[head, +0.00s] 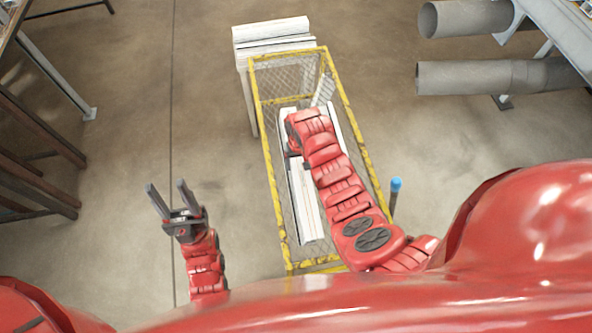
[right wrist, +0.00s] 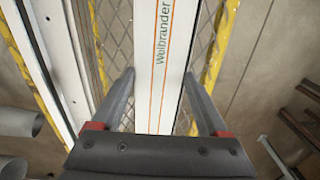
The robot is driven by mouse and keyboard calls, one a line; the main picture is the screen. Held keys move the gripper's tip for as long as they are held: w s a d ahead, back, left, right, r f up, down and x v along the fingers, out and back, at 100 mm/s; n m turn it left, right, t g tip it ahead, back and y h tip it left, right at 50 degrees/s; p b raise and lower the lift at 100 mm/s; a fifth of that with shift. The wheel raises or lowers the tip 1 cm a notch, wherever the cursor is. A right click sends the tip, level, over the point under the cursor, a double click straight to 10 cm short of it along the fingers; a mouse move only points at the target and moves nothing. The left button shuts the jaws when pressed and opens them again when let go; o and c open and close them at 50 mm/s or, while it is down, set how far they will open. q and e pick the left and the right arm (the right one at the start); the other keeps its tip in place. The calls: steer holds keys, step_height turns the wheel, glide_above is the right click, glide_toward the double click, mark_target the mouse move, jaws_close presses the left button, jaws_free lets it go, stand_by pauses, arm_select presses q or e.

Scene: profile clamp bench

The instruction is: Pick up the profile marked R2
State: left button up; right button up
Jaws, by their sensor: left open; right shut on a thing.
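A long white profile (head: 306,205) lies lengthwise inside the yellow-framed mesh cage. In the right wrist view the white profile (right wrist: 160,50) carries orange lines and green lettering like "Weibrander"; no R2 mark is readable. My right gripper (right wrist: 159,76) is shut on this profile, one finger on each side of it. In the head view the right gripper (head: 291,152) is partly hidden by my own arm. My left gripper (head: 166,186) is open and empty above the floor, left of the cage.
The yellow-framed cage (head: 274,190) has mesh sides. Another white profile (right wrist: 55,50) runs along its side. More white profiles (head: 270,30) lie at the back. Grey pipes (head: 480,77) stick out at the right. A dark rack (head: 35,180) stands at the left. Floor around my left gripper is clear.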

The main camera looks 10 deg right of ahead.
jaws_close()
steer(key=shift+w+r, duration=0.1)
